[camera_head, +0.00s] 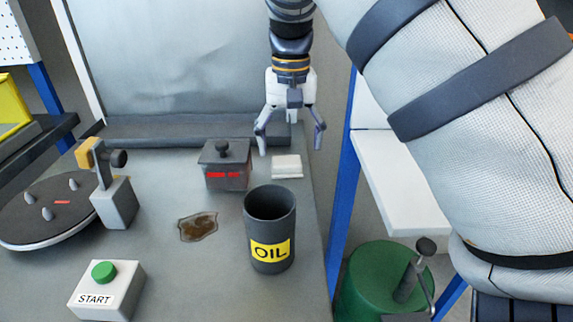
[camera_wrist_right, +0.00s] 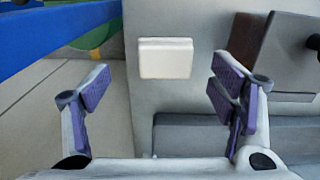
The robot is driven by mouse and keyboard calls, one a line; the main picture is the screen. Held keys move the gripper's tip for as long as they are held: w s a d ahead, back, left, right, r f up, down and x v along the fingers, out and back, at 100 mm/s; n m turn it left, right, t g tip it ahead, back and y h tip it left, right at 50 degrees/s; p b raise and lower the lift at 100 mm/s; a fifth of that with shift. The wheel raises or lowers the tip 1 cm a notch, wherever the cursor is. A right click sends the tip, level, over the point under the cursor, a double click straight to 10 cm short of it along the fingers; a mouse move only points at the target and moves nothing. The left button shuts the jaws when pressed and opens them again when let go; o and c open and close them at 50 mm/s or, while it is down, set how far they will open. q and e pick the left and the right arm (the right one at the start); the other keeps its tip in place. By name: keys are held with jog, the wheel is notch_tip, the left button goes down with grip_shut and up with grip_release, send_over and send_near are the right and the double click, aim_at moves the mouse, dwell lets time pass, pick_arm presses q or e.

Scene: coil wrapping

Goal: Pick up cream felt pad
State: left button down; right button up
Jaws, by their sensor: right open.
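The cream felt pad (camera_head: 287,167) is a small, pale rectangular block lying flat on the grey table, to the right of the dark lidded box. In the right wrist view the pad (camera_wrist_right: 165,58) lies beyond the fingertips, roughly between them and a little above them in the picture. My right gripper (camera_head: 290,143) is open and empty, with its fingers pointing down. It hangs above the table near the pad, apart from it. The right wrist view shows both purple-padded fingers (camera_wrist_right: 160,92) spread wide. My left gripper does not show.
A dark box (camera_head: 226,172) with a knobbed lid stands left of the pad. An OIL can (camera_head: 270,230) stands in front of the pad, beside a brown spill (camera_head: 198,227). A START button box (camera_head: 106,288) and a turntable (camera_head: 45,210) are at left. The table's right edge is close.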

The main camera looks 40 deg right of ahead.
aim_at(287, 162)
jog(key=f, duration=0.5)
jog(key=shift+w+a, duration=0.1)
jog(key=shift+a, duration=0.25)
jog(key=c, duration=1.2)
notch_tip(287, 162, up, 10)
